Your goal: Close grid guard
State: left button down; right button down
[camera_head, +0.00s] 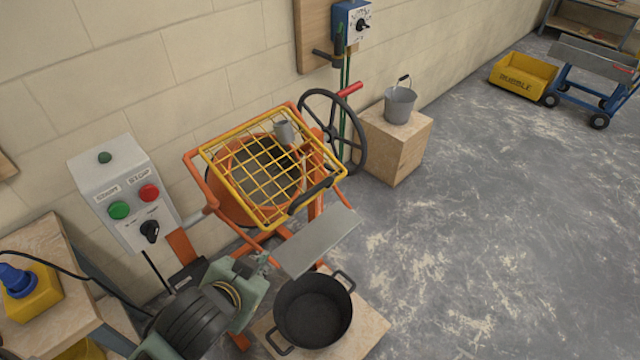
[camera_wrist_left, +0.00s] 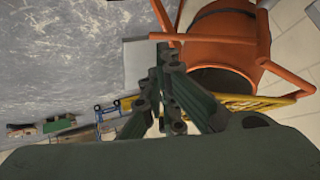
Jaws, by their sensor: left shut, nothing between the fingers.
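The yellow grid guard (camera_head: 272,172) lies across the mouth of the orange mixer drum (camera_head: 228,196), with the drum's dark inside showing through its bars. A black handle (camera_head: 311,194) is on the guard's right edge. I cannot tell whether the guard sits flush on its frame. My left gripper (camera_head: 262,260) is shut and empty, below the guard's near edge and beside the grey chute plate (camera_head: 318,242). In the left wrist view, its fingers (camera_wrist_left: 165,62) are together, left of the orange drum (camera_wrist_left: 215,52), and the yellow guard (camera_wrist_left: 262,101) shows nearly edge-on. My right gripper is out of view.
A control box (camera_head: 125,190) with buttons stands left of the mixer. A handwheel (camera_head: 333,128) is at its right. A black tub (camera_head: 313,310) sits in front below the chute. A bucket (camera_head: 399,102) stands on a wooden block.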

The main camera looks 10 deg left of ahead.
pick_arm(q)
jog(key=w+d+r+m+t+h, duration=0.3)
jog(key=r+m, duration=0.1)
jog(key=r, duration=0.3)
jog(key=w+d+r+m+t+h, duration=0.2)
jog(key=w+d+r+m+h, duration=0.15)
jog(key=r, duration=0.35)
jog(key=w+d+f+b, duration=0.2)
jog(key=w+f, duration=0.3)
jog(key=w, duration=0.4)
jog(key=shift+w+d+f+b, duration=0.2)
jog(key=shift+w+d+b, duration=0.1)
jog(key=shift+b, duration=0.2)
jog(key=shift+m, duration=0.25)
